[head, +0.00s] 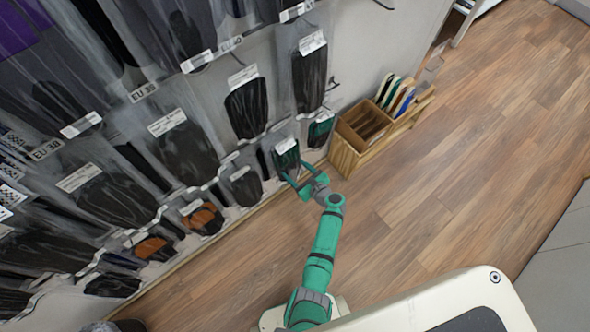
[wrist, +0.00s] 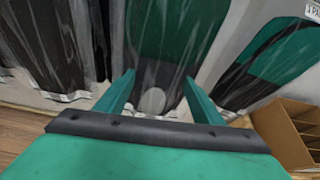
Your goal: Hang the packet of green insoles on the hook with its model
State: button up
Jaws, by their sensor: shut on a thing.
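The packet of green insoles (head: 287,158), clear plastic with a white label, is at the low right end of the wall display. My gripper (head: 290,172) is shut on it. In the wrist view the packet (wrist: 172,35) fills the middle, dark green with a black lower part, between the two fingers (wrist: 160,88). A second green packet (head: 320,131) hangs just right of it and shows at the right of the wrist view (wrist: 275,65). Whether the held packet's top is on a hook cannot be told; the hook there is hidden.
Black insole packets (head: 246,107) hang in rows on the wall, with orange ones (head: 203,218) lower left. A bare hook (head: 333,83) sticks out right of the tall black packet. A wooden box (head: 345,158) with coloured insoles stands right of the display. The wooden floor (head: 440,190) is clear.

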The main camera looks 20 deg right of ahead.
jog(key=o, duration=1.2)
jog(key=v, duration=1)
jog(key=shift+s+d+r, duration=0.1)
jog(key=shift+s, duration=0.3)
jog(key=s+a+f+n+g+h, duration=0.1)
jog(key=s+a+n+h, duration=0.1)
jog(key=s+a+n, duration=0.5)
jog(key=s+a+f+n+g+h, duration=0.1)
jog(key=s+a+n+g+h, duration=0.3)
jog(key=s, duration=0.6)
jog(key=s+a+r+n+t, duration=0.2)
jog(key=r+n, duration=0.4)
jog(key=r, duration=0.4)
jog(key=s+a+r+n+t+y, duration=0.1)
jog(key=s+a+r+n+t, duration=0.2)
jog(key=r+n, duration=0.4)
jog(key=s+a+r+n+t, duration=0.3)
jog(key=r+n, duration=0.4)
jog(key=r, duration=0.8)
jog(key=shift+s+a+y, duration=0.2)
jog(key=shift+s+a, duration=0.05)
jog(key=shift+s, duration=0.3)
jog(key=shift+s+a+y, duration=0.2)
jog(key=shift+s, duration=0.4)
